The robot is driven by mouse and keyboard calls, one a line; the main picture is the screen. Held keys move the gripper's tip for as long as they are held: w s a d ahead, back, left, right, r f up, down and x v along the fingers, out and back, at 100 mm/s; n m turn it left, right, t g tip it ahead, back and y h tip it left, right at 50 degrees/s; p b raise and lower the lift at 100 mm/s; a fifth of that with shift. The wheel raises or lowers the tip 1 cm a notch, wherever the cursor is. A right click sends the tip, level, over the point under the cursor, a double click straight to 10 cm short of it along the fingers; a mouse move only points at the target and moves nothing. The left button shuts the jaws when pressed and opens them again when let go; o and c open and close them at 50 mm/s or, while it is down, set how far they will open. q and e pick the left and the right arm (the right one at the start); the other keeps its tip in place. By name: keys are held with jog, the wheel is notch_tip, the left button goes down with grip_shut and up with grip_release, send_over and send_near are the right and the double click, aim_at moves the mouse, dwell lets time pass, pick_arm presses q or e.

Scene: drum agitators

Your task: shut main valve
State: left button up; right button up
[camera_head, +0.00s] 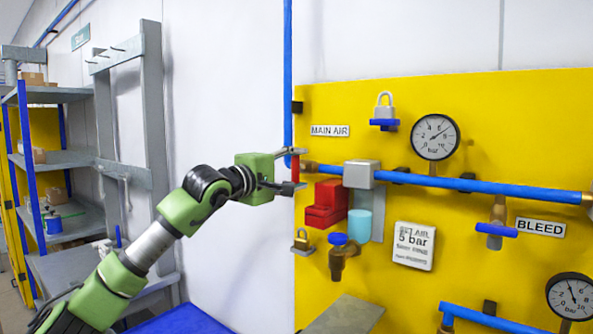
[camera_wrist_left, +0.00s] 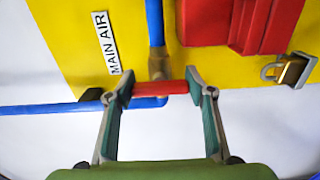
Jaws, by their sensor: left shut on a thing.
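The main valve's red handle (camera_head: 295,168) is near the left edge of the yellow panel, below the MAIN AIR label (camera_head: 330,131). It stands upright, across the horizontal blue pipe. My left gripper (camera_head: 291,170) is shut on the handle, one finger at its upper end and one at its lower end. In the left wrist view the red handle (camera_wrist_left: 162,87) spans between the two fingertips. The brass valve body (camera_wrist_left: 158,68) shows just behind it, partly hidden by the handle. My right gripper is out of view.
Right of the valve are a grey box (camera_head: 361,174), a red box (camera_head: 326,203) and a cyan cylinder (camera_head: 360,223). A brass padlock (camera_head: 302,242) and a blue-knobbed tap (camera_head: 338,250) sit below. Grey shelves (camera_head: 55,160) stand at left. White wall is clear left of the panel.

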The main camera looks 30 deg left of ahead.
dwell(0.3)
pick_arm(q)
jog(key=o, duration=1.1)
jog(key=shift+s+a, duration=0.2)
jog(key=shift+s, duration=2.8)
jog(key=shift+s+a, duration=0.2)
jog(key=shift+s, duration=2.8)
